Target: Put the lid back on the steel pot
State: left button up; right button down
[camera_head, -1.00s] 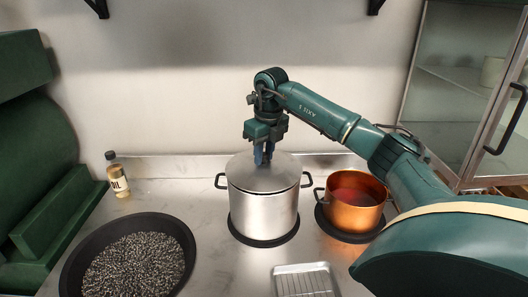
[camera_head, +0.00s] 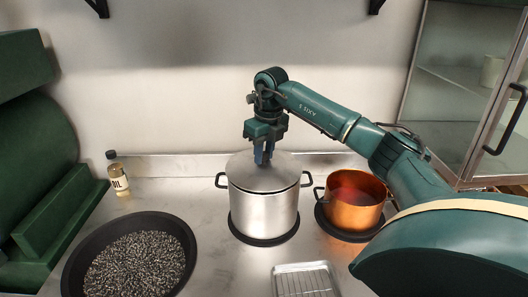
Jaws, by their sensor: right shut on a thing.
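The steel pot (camera_head: 263,212) stands upright on a dark round base in the middle of the counter, with a dark handle on each side. Its lid (camera_head: 246,179) lies over the pot's mouth and looks level. Whether its rim is fully seated all round cannot be made out. My right gripper (camera_head: 263,158) points down over the lid's middle. It is shut on the lid's knob, which the fingers hide. My left gripper is not in view.
A copper pot (camera_head: 352,217) with reddish contents stands close on the right, on its own dark base. A black pan (camera_head: 72,266) of small dark pieces is at front left. An oil bottle (camera_head: 119,181) stands at the back left. A metal tray (camera_head: 277,268) lies in front.

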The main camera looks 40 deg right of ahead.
jog(key=shift+r, duration=0.1)
dwell(0.4)
jog(key=shift+f+p, duration=0.2)
jog(key=shift+p, duration=0.1)
dwell(0.5)
dwell(0.5)
jog(key=c, duration=1.3)
grip_release()
jog(key=o, duration=0.7)
jog(key=shift+r, duration=3.45)
jog(key=shift+c, duration=0.6)
